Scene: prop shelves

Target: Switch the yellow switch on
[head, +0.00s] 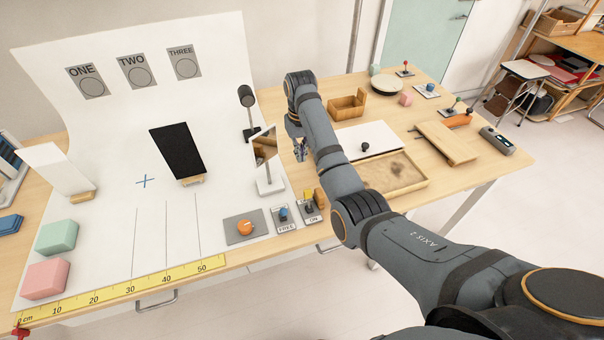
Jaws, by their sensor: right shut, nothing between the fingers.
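The yellow switch (308,195) stands on a small grey plate near the table's front edge, right of the blue switch (283,213). Its plate has an ON label on the front part. The lever's exact tilt is too small to tell. My right gripper (300,156) is shut and empty, hanging above the table behind the yellow switch and apart from it. My left gripper is not in view.
A small mirror on a white stand (268,165) and a black lamp (247,97) stand left of my right gripper. An orange knob (245,227) sits left of the switches. A wooden tray (405,174) lies to the right, beyond my right arm.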

